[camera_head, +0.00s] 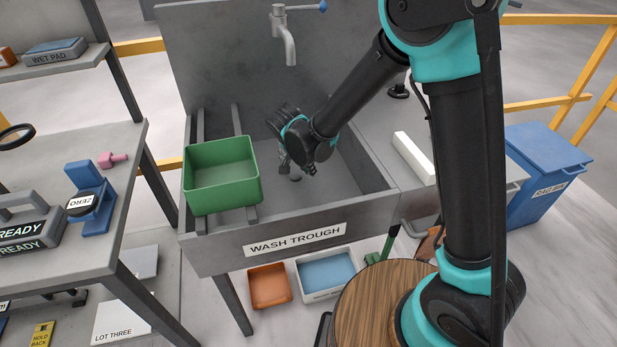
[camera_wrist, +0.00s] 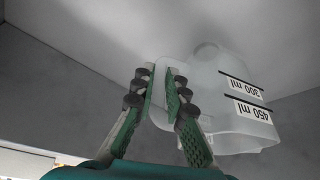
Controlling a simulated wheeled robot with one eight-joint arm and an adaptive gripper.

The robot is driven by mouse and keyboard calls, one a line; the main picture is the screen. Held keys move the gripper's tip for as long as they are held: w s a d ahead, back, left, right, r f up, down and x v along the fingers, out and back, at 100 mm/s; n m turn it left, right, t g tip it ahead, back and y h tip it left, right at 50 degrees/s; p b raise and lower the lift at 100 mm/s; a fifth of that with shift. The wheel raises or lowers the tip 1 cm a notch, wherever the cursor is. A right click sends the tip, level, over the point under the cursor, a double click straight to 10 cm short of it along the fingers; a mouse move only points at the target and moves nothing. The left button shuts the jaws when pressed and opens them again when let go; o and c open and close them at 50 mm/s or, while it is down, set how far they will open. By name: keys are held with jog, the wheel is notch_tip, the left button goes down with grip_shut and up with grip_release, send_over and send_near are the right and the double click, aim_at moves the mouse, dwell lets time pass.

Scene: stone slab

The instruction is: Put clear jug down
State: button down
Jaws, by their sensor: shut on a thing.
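The clear jug (camera_wrist: 222,105) is a translucent, pale container with black-lined "300 ml" and "450 ml" labels, filling the right of the wrist view. Its labels read upside down there. My gripper (camera_wrist: 160,78) is shut on the handle at the jug's left side. In the head view my wrist and gripper (camera_head: 284,160) are inside the grey wash trough (camera_head: 222,252), right of the green bin. The jug cannot be made out in the head view. I cannot tell whether it touches the trough floor.
The green bin (camera_head: 222,205) rests on rails across the trough's left part. A tap (camera_head: 285,38) hangs over the back. A white block (camera_head: 413,157) lies on the surface to the right. A bench with a blue stand (camera_head: 97,215) is at left. The trough's middle floor looks clear.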

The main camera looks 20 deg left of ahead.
aim_at(308, 177)
jog(key=shift+f, duration=1.65)
jog(key=c, duration=1.6)
grip_release()
jog(key=shift+f, duration=0.1)
jog(key=shift+o, duration=0.2)
jog(key=v, duration=1.2)
jog(key=shift+s, duration=0.1)
